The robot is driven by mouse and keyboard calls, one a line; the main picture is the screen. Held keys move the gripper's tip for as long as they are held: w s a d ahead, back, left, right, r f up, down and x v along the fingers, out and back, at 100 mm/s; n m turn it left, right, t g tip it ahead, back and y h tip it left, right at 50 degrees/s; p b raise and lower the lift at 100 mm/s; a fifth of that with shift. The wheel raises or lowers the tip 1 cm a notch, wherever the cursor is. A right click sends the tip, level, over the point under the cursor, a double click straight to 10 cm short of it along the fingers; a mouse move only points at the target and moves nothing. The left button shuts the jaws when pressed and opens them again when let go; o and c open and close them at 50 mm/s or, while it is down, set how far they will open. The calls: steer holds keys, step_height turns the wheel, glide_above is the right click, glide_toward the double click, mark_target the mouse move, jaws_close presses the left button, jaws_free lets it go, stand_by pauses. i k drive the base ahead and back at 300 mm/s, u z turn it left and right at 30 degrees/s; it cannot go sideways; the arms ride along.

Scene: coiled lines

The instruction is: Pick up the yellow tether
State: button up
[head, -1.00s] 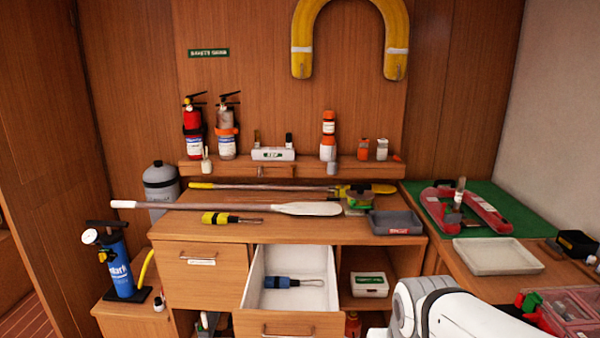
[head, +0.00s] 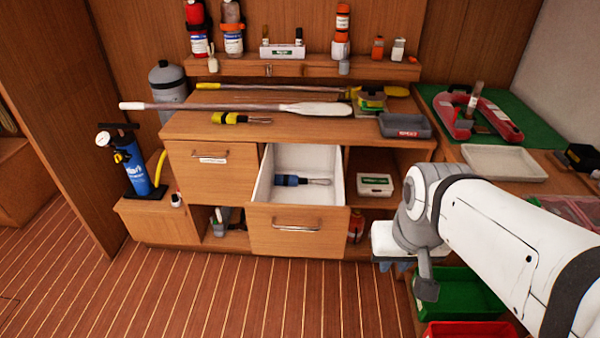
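The yellow tether (head: 229,118), a short yellow and black bundle with a thin end pointing right, lies on the wooden counter in front of the long white-bladed paddle (head: 315,109). My gripper (head: 396,265) points down at the right of the head view, below counter height and right of the open drawer. It is well apart from the tether. Its fingers are small and partly hidden by my wrist, so I cannot tell if they are open. Nothing is visibly held.
A similar blue bundle (head: 290,181) lies in the open white-lined drawer (head: 297,226), which juts out below the counter. A grey tray (head: 405,126) sits at the counter's right. Green (head: 455,290) and red (head: 468,332) bins stand low at right. The floor in front is clear.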

mark_target(225, 118)
steer(key=k, duration=1.3)
steer(key=u, duration=0.55)
steer(key=i, duration=0.9)
steer(key=u, duration=0.95)
steer(key=i, duration=2.05)
steer(key=z, duration=0.75)
steer(key=i, duration=1.25)
steer(key=z, duration=0.85)
steer(key=k, duration=0.85)
steer(key=u, duration=0.05)
